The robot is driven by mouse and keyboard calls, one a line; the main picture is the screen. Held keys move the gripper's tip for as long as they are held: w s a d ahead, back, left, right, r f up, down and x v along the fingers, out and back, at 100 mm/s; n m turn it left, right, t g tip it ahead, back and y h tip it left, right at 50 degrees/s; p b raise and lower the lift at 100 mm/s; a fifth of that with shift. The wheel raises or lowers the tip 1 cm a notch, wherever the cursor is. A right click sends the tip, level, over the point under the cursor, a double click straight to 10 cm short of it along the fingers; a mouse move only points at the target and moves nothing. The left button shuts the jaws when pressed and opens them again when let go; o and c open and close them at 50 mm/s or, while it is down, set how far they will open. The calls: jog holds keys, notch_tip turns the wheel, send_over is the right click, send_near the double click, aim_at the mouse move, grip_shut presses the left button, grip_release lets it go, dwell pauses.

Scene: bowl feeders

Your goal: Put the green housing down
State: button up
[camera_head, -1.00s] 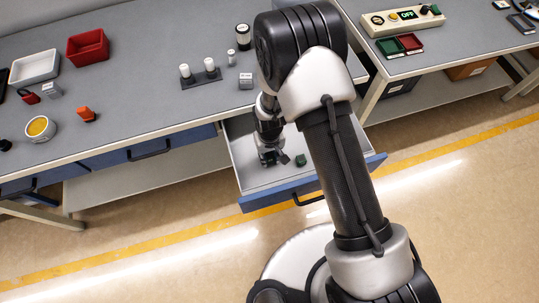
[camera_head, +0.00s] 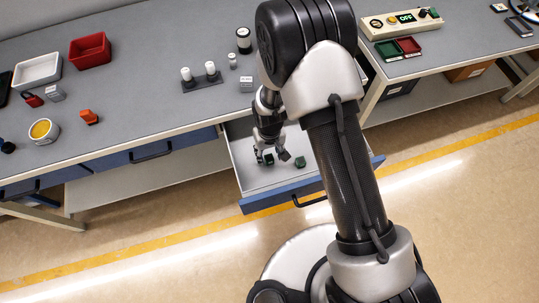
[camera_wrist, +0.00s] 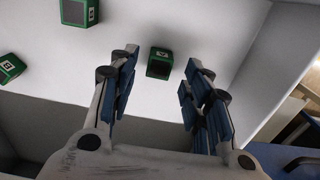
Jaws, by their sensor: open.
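A green housing (camera_wrist: 160,62) with a dark face lies on the light floor of the open drawer (camera_head: 245,180). In the wrist view it sits between and a little beyond my spread fingertips, touching neither. My gripper (camera_wrist: 160,75) is open and empty; in the head view my gripper (camera_head: 270,155) hangs over the drawer. Two more green housings lie in the drawer in the wrist view, one with a marked side at the top (camera_wrist: 78,12) and one at the left edge (camera_wrist: 10,68). The head view shows one green housing (camera_head: 300,162) right of the gripper.
The drawer's blue front (camera_head: 285,198) and pale side walls surround the gripper. On the grey bench (camera_head: 135,85) stand a black holder with white-topped parts (camera_head: 200,80), a small grey block (camera_head: 246,84), a red bin (camera_head: 89,50) and a white bin (camera_head: 37,71).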

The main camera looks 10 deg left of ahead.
notch_tip(320, 180, up, 8)
jog(key=p, duration=0.2)
jog(key=shift+r, duration=0.15)
notch_tip(320, 180, up, 13)
jog(key=m+t, duration=0.1)
jog(key=m, duration=0.1)
send_over(270, 158)
jog(key=w+d, duration=0.2)
jog(key=d, duration=0.3)
jog(key=s+d+r+m+t, duration=0.1)
jog(key=s+d+r, duration=0.1)
jog(key=d+r, duration=0.8)
jog(key=s+d+r+m+t, duration=0.1)
jog(key=s+d+r, duration=0.3)
jog(key=s+r, duration=0.2)
jog(key=s+d+r+m+t, duration=0.1)
jog(key=s+d+r+m, duration=0.1)
jog(key=s+d+r, duration=0.3)
jog(key=s+r, duration=0.1)
jog(key=s, duration=0.3)
jog(key=shift+t, duration=0.3)
jog(key=shift+a, duration=0.1)
